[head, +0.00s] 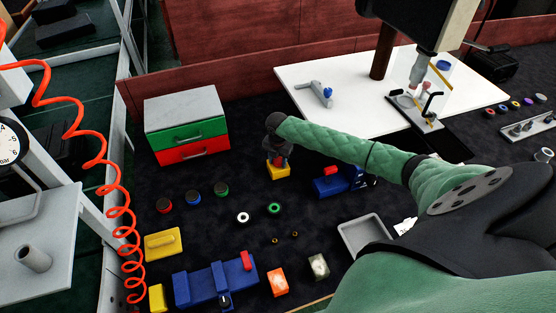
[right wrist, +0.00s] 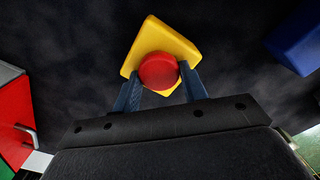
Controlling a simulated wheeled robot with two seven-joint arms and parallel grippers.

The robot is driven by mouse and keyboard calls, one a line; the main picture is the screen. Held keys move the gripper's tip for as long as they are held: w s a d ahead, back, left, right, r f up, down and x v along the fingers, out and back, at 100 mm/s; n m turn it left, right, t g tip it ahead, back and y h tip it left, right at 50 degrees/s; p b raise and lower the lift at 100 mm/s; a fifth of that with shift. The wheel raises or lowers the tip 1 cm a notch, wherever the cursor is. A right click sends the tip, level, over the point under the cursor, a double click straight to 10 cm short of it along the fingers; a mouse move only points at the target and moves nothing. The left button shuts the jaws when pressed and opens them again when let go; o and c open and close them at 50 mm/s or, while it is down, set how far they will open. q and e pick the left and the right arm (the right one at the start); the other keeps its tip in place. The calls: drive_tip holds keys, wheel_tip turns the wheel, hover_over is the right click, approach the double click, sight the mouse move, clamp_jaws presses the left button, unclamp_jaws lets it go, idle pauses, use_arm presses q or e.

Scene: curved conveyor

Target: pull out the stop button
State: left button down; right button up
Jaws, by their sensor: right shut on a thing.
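The stop button is a round red knob (right wrist: 158,71) on a yellow box (right wrist: 181,44), seen in the right wrist view. My right gripper (head: 277,160) points down onto the box. In the right wrist view its two blue-grey fingers (right wrist: 160,88) lie on either side of the red knob, shut on it. Whether the knob is pushed in or out, I cannot tell. My left gripper is in neither view.
A blue block with a red part (head: 330,184) stands close to the right of the box. A small cabinet with green and red drawers (head: 187,135) is at the back left. Several round buttons (head: 193,197) and a grey tray (head: 365,235) lie nearer. A coiled orange hose (head: 112,205) hangs at left.

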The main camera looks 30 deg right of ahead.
idle(0.4)
drive_tip(key=shift+w+d+r+p, duration=0.1)
drive_tip(key=shift+w+r+p, duration=0.05)
drive_tip(key=shift+r+p, duration=0.25)
drive_tip(key=shift+d+r, duration=0.1)
drive_tip(key=shift+r, duration=0.1)
drive_tip(key=o, duration=1.8)
drive_tip(key=shift+f, duration=0.2)
drive_tip(key=shift+c, duration=0.2)
drive_tip(key=shift+r, duration=0.1)
drive_tip(key=shift+r, duration=0.15)
